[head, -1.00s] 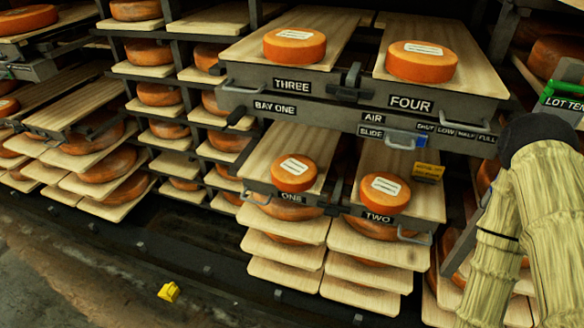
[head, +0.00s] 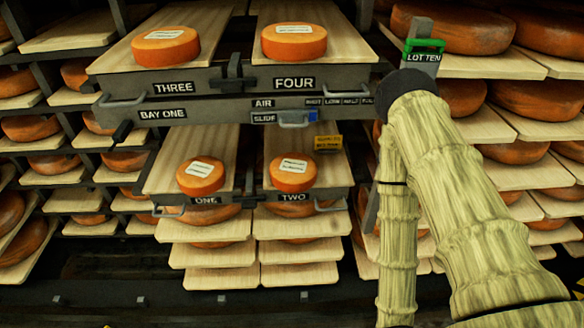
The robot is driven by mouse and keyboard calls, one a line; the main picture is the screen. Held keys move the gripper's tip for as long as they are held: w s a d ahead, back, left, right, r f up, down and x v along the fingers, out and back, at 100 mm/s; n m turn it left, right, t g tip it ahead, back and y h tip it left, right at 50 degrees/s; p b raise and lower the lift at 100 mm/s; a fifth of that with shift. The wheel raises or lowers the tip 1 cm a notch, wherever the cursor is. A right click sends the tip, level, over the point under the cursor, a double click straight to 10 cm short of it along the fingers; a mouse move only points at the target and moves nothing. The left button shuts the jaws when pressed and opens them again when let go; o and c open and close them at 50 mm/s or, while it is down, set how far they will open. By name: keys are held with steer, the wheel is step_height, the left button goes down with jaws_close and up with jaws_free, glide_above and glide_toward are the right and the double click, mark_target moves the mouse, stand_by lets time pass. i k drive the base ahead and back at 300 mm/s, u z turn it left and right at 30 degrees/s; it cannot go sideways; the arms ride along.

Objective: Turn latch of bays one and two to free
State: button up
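The lower bays carry the labels ONE (head: 206,201) and TWO (head: 293,196) on their dark front edge. A small dark upright latch (head: 250,180) stands between these two bays; its exact setting is too small to tell. An orange cheese wheel with a white label (head: 200,175) sits on the board of bay one, and another (head: 293,172) on the board of bay two. My arm, in a pale ribbed sleeve, rises on the right to a dark joint. My gripper does not show.
Above, the bay THREE (head: 173,86) and bay FOUR (head: 294,83) boards hold cheese wheels, with a larger dark latch (head: 233,72) between them. A slide handle (head: 294,119) and a yellow tag (head: 328,143) hang below. A LOT TEN sign (head: 423,57) stands right, beside my arm.

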mark_target(247, 203)
steer(key=z, duration=0.8)
steer(key=k, duration=0.85)
steer(key=u, duration=1.85)
